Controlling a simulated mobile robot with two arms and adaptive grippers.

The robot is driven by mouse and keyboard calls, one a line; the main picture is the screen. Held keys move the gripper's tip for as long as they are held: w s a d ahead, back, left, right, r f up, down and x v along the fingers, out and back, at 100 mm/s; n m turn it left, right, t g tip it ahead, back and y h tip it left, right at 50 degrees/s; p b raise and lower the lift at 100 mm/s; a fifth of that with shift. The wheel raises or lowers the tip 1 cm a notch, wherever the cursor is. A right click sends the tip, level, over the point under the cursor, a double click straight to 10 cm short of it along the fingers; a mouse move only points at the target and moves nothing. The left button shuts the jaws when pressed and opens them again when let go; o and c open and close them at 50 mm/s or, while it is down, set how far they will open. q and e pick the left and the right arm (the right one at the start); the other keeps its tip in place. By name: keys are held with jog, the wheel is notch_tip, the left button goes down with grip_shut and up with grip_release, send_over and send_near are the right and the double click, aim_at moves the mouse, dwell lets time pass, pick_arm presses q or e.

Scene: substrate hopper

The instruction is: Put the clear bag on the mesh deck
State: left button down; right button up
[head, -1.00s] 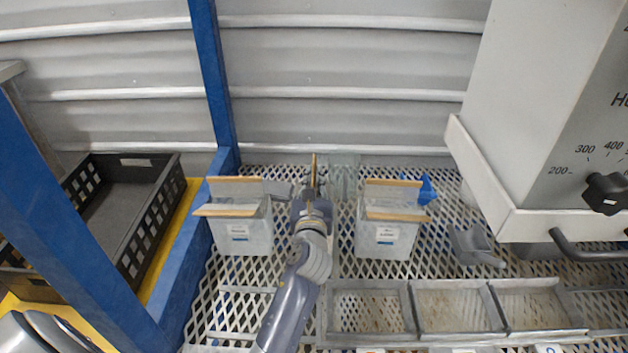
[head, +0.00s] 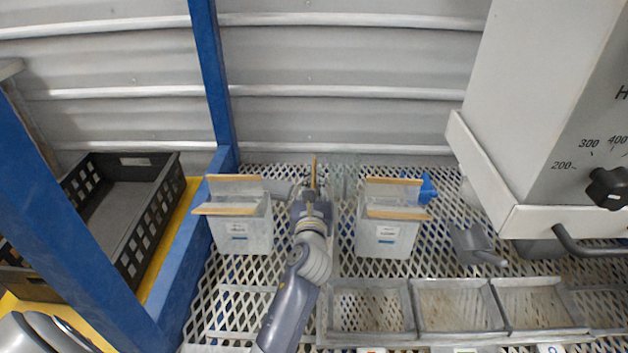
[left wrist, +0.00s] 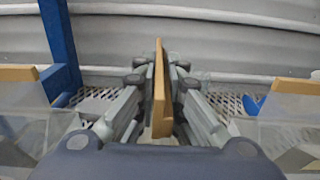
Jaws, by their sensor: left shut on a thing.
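My left gripper (head: 312,185) is shut on a thin tan strip (head: 314,168), seen nearly edge-on. The strip (left wrist: 159,90) stands upright between the fingers in the left wrist view. A faint clear thing (head: 344,177), which looks like the clear bag, shows just right of the gripper. I cannot tell whether it hangs from the strip. The mesh deck (head: 290,265) lies below the gripper and around it; how far the held thing is above it is hidden. My right gripper is not in view.
Labelled grey bins with tan bars stand left (head: 243,235) and right (head: 385,238) of my gripper, close by. A blue item (head: 427,188) and a scoop (head: 472,244) lie further right, beside the hopper (head: 545,120). Metal trays (head: 411,310) are at the front. A black crate (head: 155,220) is at left.

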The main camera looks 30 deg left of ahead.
pick_arm(q)
jog(key=shift+f, duration=0.2)
jog(key=c, duration=1.6)
grip_release()
jog(key=shift+c, duration=0.2)
jog(key=shift+f, duration=0.1)
